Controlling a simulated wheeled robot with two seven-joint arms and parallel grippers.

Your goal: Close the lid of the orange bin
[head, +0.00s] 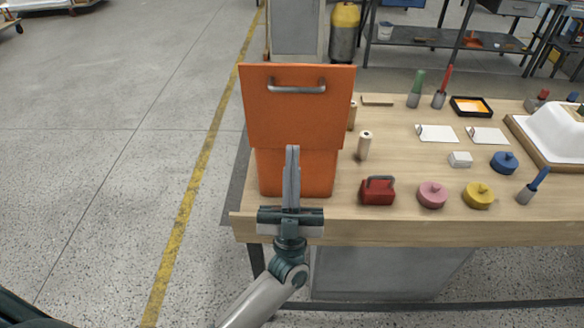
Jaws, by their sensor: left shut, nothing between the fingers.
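The orange bin (268,178) stands at the left end of the wooden table. Its orange lid (300,115) is open, rising above the body as an upright panel with a grey bar handle (297,87) near its top edge. The inside of the bin is hidden. My left gripper (292,150) is in front of the bin, with its fingers shut, empty and pointing up. The fingers overlap the bin front and the lid's lower edge in the head view; I cannot tell whether they touch. My right gripper is not in view.
Right of the bin stand a red block with a handle (378,192), a pale bottle (364,146), and pink (432,194) and yellow (478,195) round pieces. A white tub shell (552,130) is at the far right. Floor left of the table is clear.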

